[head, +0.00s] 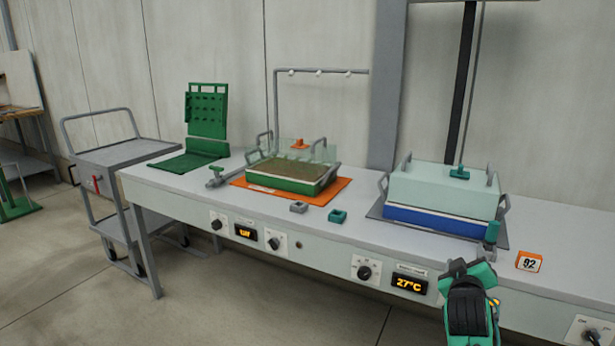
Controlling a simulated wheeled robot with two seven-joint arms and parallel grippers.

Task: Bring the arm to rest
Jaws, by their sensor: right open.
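My right gripper (468,268) is at the lower right, in front of the bench's front edge. Its green-and-black jaws are open, and I see nothing between them. It stands below and in front of the blue bin with the pale lid (440,190), and no contact shows. My left gripper is not in view.
The long grey bench (350,225) carries a green-framed tray (290,184) on an orange mat (331,192), a green pegged stand (207,108), two small blocks and an orange number marker (529,262). Knobs and displays line its front (330,262). A grey cart (115,153) stands left.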

